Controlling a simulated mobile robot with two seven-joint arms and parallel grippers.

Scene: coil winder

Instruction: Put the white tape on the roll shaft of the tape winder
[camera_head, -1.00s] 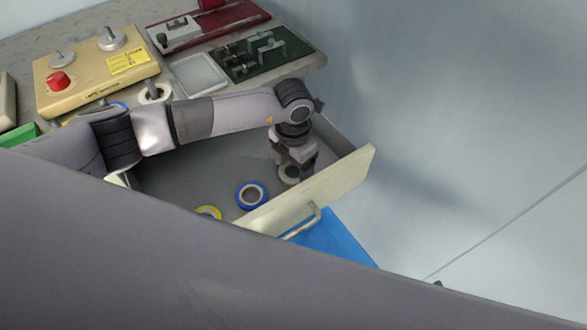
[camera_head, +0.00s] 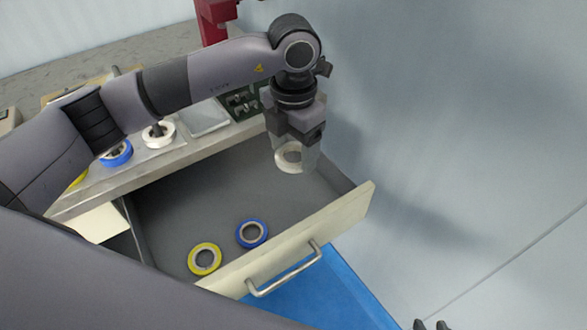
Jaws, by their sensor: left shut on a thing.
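My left gripper (camera_head: 296,150) is shut on a white tape roll (camera_head: 289,158) and holds it in the air above the right part of the open drawer (camera_head: 200,185). A blue tape roll (camera_head: 252,233) and a yellow tape roll (camera_head: 205,259) lie in the drawer. Another white roll (camera_head: 158,134) sits around an upright post on the worktop, beside a blue roll (camera_head: 117,153). I cannot pick out the winder's roll shaft; my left arm covers much of the worktop. Two dark fingertips of my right gripper (camera_head: 431,325) show apart at the bottom edge.
The drawer front with its handle (camera_head: 285,270) juts out from the worktop. A grey tray (camera_head: 203,118) and a green plate with dark metal parts (camera_head: 240,103) lie partly behind my arm. A red device (camera_head: 214,25) stands at the back. Open floor lies to the right.

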